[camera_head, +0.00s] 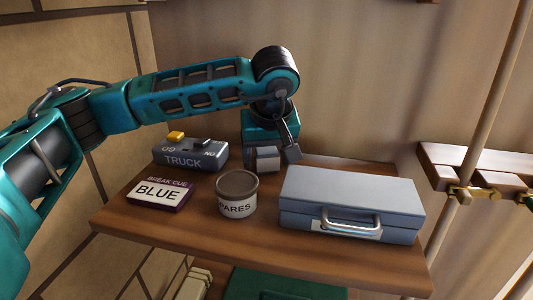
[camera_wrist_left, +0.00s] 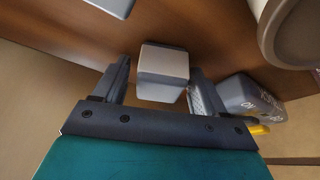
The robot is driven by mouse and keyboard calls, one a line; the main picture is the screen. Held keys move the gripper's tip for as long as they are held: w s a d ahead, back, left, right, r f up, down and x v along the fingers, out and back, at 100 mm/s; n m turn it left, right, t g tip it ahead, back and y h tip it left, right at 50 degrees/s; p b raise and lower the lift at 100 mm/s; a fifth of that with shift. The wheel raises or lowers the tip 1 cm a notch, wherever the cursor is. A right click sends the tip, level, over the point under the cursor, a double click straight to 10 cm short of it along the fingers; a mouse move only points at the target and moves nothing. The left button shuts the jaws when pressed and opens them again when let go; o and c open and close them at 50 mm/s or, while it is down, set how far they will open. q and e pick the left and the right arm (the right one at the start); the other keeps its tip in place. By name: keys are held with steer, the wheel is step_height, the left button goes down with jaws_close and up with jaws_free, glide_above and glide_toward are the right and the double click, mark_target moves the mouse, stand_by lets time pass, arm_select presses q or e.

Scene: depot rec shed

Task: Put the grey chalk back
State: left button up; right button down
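The grey chalk (camera_head: 265,161) is a small grey block at the back of the wooden shelf, behind the spares tin. It also shows in the left wrist view (camera_wrist_left: 163,65), with a pale top face. My left gripper (camera_head: 270,156) reaches down at it from above. In the left wrist view its two fingers (camera_wrist_left: 160,78) stand one on each side of the chalk, with a narrow gap visible at the left finger. Whether the right-hand finger touches the chalk is unclear. My right gripper is not in view.
A wooden rack (camera_head: 477,163) with a cue is at right.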

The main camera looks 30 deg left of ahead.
arm_select(q)
steer(key=shift+r, duration=0.25)
steer(key=p+v, duration=0.2)
steer(key=v, duration=1)
steer(key=shift+f, duration=0.1)
